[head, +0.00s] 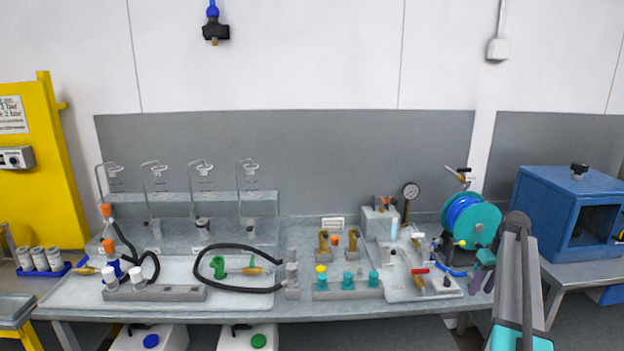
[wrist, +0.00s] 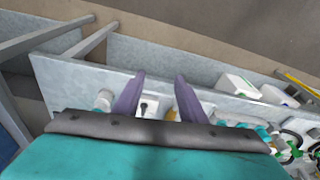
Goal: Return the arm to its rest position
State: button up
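My arm (head: 519,275) enters the head view at the lower right, grey with a teal section at the bottom. My gripper (head: 482,277) is in front of the teal reel, above the right end of the bench. In the wrist view, its two purple fingers (wrist: 160,78) stand apart with a clear gap. Nothing is held between them. A small white and black part (wrist: 149,107) shows through the gap, beyond the fingers. I cannot tell whether the fingers touch anything.
The grey bench (head: 385,309) carries fittings, hoses and flasks. A teal reel with blue hose (head: 472,220) stands close behind my gripper. A valve board (head: 402,287) lies to its left. A blue cabinet (head: 540,208) stands right of my arm. The air above the bench is mostly clear.

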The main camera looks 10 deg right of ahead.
jog(key=a+f+n+g+y+b, duration=0.1)
jog(key=a+f+n+g+b, duration=0.1)
jog(key=a+f, duration=1.7)
jog(key=s+a+f+n+g+b, duration=0.1)
jog(key=s+a+f+g, duration=0.1)
jog(key=s+a+f, duration=0.4)
jog(key=s+a+f+g+b, duration=0.1)
jog(key=s+a+f, duration=0.2)
jog(key=a+f, duration=0.55)
jog(key=s+a+f+g+b, duration=0.2)
jog(key=s+a+f, duration=0.8)
jog(key=s+f, duration=0.5)
jog(key=s+a+f+m+h, duration=0.1)
jog(key=s, duration=0.8)
jog(key=s+a+f+m, duration=0.1)
jog(key=s+f+m, duration=0.1)
jog(key=s, duration=0.6)
jog(key=shift+s+a+g+h, duration=0.25)
jog(key=shift+s+g+h, duration=0.1)
jog(key=shift+g+h, duration=0.05)
